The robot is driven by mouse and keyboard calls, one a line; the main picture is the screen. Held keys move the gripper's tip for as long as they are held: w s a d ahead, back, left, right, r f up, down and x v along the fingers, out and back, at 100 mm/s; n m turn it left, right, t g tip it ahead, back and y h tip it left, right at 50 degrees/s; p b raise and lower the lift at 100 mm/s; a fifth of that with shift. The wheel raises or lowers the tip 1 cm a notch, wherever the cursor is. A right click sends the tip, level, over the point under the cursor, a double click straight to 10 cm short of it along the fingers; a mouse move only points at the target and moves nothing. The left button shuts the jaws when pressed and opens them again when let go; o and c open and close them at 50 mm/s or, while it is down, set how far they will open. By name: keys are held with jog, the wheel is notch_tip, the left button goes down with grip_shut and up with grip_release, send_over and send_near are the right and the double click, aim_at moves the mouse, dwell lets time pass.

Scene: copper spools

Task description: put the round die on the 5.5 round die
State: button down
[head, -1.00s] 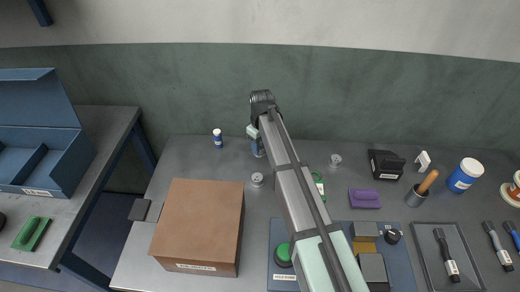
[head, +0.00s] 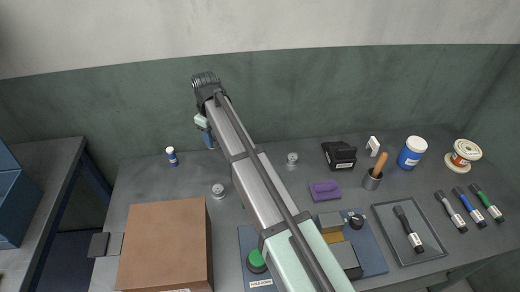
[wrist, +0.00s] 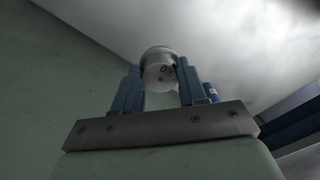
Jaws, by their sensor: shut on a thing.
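My gripper shows in the wrist view (wrist: 158,88), its two blue fingers shut on a round metal die (wrist: 159,66) with dark holes in its face. In the head view my arm hides most of the gripper; only a bit of it (head: 208,140) shows left of the arm, near the back of the bench. Two small round metal dies stand on the bench: one (head: 218,191) left of my arm, behind the brown box, and one (head: 292,159) right of it. I cannot read any size mark on them.
A brown box (head: 165,245) stands at the front left. A small blue-and-white bottle (head: 171,156) is at the back left. A blue board with a green knob (head: 257,261) lies partly under my arm. A purple block (head: 325,190), a black device (head: 339,155) and a copper spool (head: 463,153) are to the right.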

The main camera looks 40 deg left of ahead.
jog(key=w+d+m, duration=0.1)
jog(key=w+d, duration=0.4)
jog(key=w, duration=0.2)
notch_tip(320, 180, up, 3)
send_over(293, 157)
jog(key=shift+d+f, duration=0.1)
jog(key=shift+f, duration=4.7)
jog(key=shift+f, duration=0.15)
jog(key=c, duration=0.6)
grip_release()
notch_tip(293, 157, up, 12)
jog(key=shift+r, duration=0.15)
